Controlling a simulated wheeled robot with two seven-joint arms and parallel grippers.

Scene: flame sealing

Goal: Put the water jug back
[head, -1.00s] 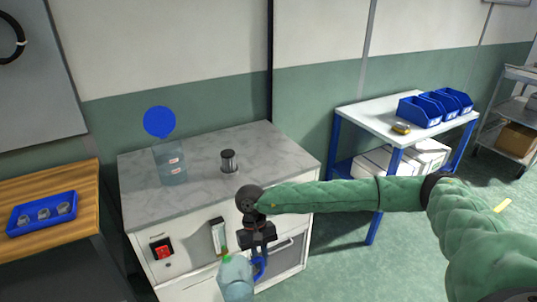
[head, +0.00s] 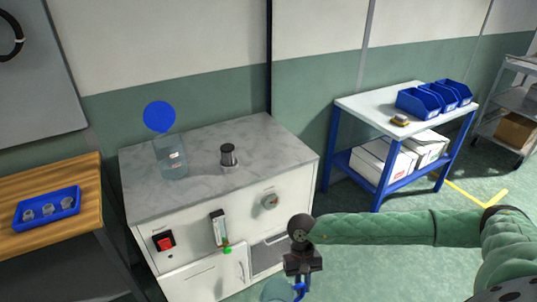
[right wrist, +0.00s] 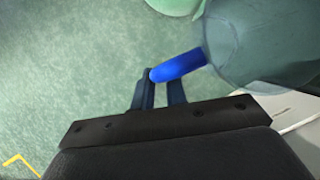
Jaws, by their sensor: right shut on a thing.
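The water jug (head: 277,290) is pale, see-through and teal, with a blue handle. It is at the bottom edge of the head view, in front of the cabinet and partly cut off. My right gripper (head: 300,281) is shut on the blue handle. In the right wrist view, the dark fingers (right wrist: 158,88) close around the end of the handle, and the jug (right wrist: 262,42) fills the upper right. Its full tilt is hard to tell. My left gripper is not in view.
The white cabinet (head: 190,255) with a marble top holds a clear vessel (head: 172,162) and a dark-topped cylinder (head: 228,155). A blue disc (head: 159,115) shows above the vessel. A blue-legged table (head: 365,110) stands back right, a wooden bench (head: 85,185) at left.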

